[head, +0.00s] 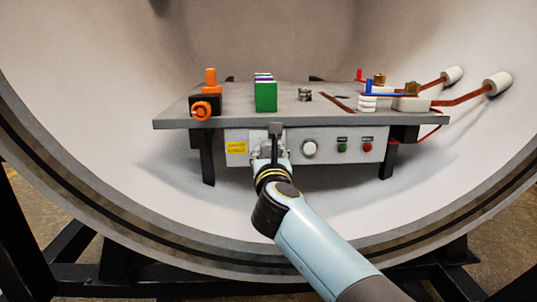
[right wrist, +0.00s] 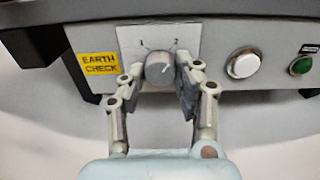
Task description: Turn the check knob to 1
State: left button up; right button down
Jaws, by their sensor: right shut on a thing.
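The grey round check knob (right wrist: 159,68) sits on a pale plate (right wrist: 128,42) marked 1 at upper left and 2 at upper right. Its light pointer mark appears to lean up and right, toward the 2. A yellow EARTH CHECK label (right wrist: 99,64) is left of the plate. My right gripper (right wrist: 160,82) is shut on the knob, with one finger on each side. In the head view my right gripper (head: 270,150) reaches the panel front and hides the knob. My left gripper is not in view.
Right of the knob on the control panel (head: 325,133) are a white round button (head: 309,149), a green button (head: 342,148) and a red button (head: 367,148). Above, the grey table (head: 215,98) carries an orange clamp (head: 207,108), a green block (head: 265,96) and blue and red parts.

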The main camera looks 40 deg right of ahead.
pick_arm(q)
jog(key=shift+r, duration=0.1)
pick_arm(e)
jog(key=shift+r+n+p, duration=0.25)
jog(key=shift+n+p, duration=0.75)
jog(key=shift+p, duration=0.15)
jog(key=n+p, duration=0.3)
jog(key=shift+n, duration=0.3)
jog(key=n+p, duration=0.3)
jog(key=n, duration=0.1)
jog(key=shift+p, duration=0.4)
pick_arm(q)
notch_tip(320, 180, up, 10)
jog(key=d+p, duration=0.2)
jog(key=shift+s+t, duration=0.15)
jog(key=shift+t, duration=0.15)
pick_arm(e)
jog(key=shift+f+n, duration=0.15)
jog(key=shift+n, duration=1.95)
pick_arm(q)
jog(key=shift+p, duration=0.3)
